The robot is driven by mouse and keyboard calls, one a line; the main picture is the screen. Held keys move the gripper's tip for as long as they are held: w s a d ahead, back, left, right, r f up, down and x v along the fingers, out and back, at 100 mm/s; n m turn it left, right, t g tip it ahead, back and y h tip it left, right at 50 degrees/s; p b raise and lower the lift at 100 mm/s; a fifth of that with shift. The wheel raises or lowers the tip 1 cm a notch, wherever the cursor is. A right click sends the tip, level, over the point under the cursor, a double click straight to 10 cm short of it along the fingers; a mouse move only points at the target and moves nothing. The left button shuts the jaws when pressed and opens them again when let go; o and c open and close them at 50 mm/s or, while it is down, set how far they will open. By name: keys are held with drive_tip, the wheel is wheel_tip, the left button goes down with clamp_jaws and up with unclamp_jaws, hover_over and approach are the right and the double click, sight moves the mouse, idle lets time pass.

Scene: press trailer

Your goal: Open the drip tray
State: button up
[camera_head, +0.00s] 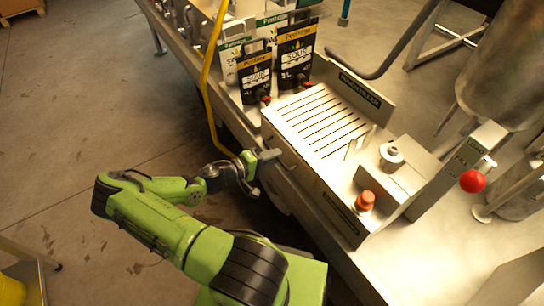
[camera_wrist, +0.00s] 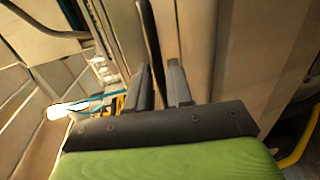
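The drip tray (camera_head: 318,120) is a flat metal tray with a slotted top, set in the metal bench in the head view. A thin handle (camera_head: 284,152) shows on its front face, close to my gripper (camera_head: 266,162). In the wrist view, my gripper (camera_wrist: 158,72) has its two grey fingers apart. A dark bar (camera_wrist: 149,35), which looks like the handle, runs down between them, nearer the left finger. I cannot tell whether a finger touches it. The tray looks closed, its front level with the bench side.
Several labelled pouches (camera_head: 296,55) stand behind the tray. A yellow hose (camera_head: 206,85) hangs by the bench near my arm. A red button (camera_head: 365,201) and a red ball knob (camera_head: 472,181) are at the right. The floor (camera_head: 90,110) at the left is clear.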

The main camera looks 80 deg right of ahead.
clamp_jaws()
drive_tip(key=shift+a, duration=0.1)
drive_tip(key=f+b+v, duration=0.1)
drive_tip(key=f+v, duration=0.1)
drive_tip(key=v, duration=0.8)
drive_tip(key=f+b+v, duration=0.1)
drive_tip(key=f+v, duration=0.1)
drive_tip(key=v, duration=0.8)
drive_tip(key=shift+w+a, duration=0.2)
drive_tip(key=shift+w, duration=0.2)
drive_tip(key=shift+f, duration=0.1)
drive_tip(key=shift+o, duration=1.9)
unclamp_jaws()
